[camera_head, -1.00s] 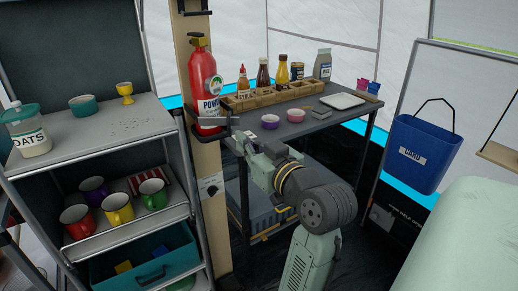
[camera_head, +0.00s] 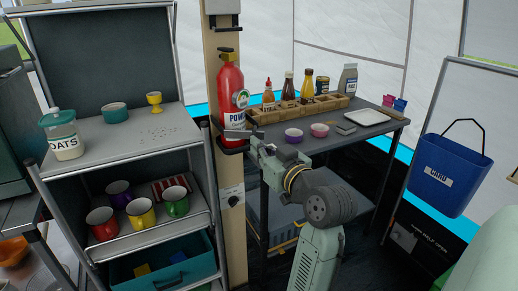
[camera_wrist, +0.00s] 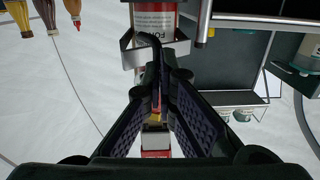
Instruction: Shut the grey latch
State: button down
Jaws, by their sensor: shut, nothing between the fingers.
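A red fire extinguisher (camera_head: 231,85) stands upright against a wooden post, held by a dark bracket. A grey latch (camera_head: 237,134) shows as a flat metal piece across its lower front. In the wrist view, where things appear upside down, the extinguisher (camera_wrist: 154,20) is at the top with a grey metal band (camera_wrist: 181,48) around it. My gripper (camera_head: 253,142) is just right of the latch in the head view. In the wrist view my gripper (camera_wrist: 155,72) is shut and empty, its tips close to the band. Whether they touch, I cannot tell; the fingers partly cover the band.
A dark table (camera_head: 362,133) right of the post bears a wooden bottle rack (camera_head: 300,108), two small bowls and a white tray (camera_head: 367,117). A grey shelf unit (camera_head: 140,140) with mugs stands left. A blue bucket (camera_head: 445,175) hangs at right.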

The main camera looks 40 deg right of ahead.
jog(key=shift+w+d+n+y, duration=0.15)
jog(key=shift+d+n+y, duration=0.5)
jog(key=shift+y, duration=0.25)
jog(key=shift+w+d+n+y+b, duration=0.2)
jog(key=shift+w+d+y+b, duration=0.2)
jog(key=shift+d, duration=0.35)
jog(key=shift+w+d+n+y+b, duration=0.15)
jog(key=shift+w+d+y+b, duration=0.25)
jog(key=shift+d, duration=0.35)
jog(key=shift+w+d+n+y+b, duration=0.25)
jog(key=shift+w+d, duration=0.25)
jog(key=shift+d, duration=0.25)
